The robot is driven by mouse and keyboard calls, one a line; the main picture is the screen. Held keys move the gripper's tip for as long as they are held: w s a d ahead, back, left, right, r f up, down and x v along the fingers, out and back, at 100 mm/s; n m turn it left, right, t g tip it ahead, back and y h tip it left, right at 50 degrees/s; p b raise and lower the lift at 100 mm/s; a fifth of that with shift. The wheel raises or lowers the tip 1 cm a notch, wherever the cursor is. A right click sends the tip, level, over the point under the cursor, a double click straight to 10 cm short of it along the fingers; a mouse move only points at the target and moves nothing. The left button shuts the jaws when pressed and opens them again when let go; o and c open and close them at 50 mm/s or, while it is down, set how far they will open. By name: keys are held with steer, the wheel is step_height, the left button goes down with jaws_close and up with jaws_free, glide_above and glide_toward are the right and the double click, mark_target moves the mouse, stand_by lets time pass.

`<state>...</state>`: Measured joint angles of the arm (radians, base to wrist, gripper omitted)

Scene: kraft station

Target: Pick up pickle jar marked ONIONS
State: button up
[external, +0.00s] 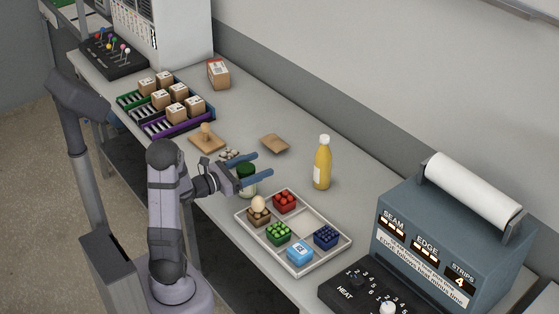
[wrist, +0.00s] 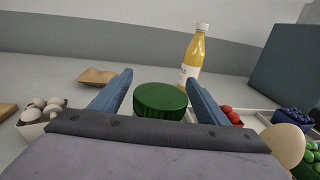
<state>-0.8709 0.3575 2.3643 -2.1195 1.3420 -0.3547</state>
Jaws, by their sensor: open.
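A jar with a dark green lid (external: 246,170) stands on the bench at my gripper, left of the divided tray. In the wrist view its green lid (wrist: 160,101) shows between my two blue fingers. My gripper (external: 257,167) is open, with a finger on either side of the lid, and a gap shows beside the lid in the wrist view. Whether the fingers touch the jar I cannot tell. The jar's pale body shows below the fingers in the external view, but no label can be read, so ONIONS cannot be confirmed.
A yellow bottle (external: 322,163) stands behind the jar. A divided tray (external: 344,243) holds punnets and an egg-shaped item. A bowl of pale round items (wrist: 42,115) is at left. A brown flat packet (external: 274,143) lies behind. A grey machine (external: 450,235) stands at right.

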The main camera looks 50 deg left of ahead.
steer(key=c, duration=1.5)
steer(key=shift+r, duration=0.15)
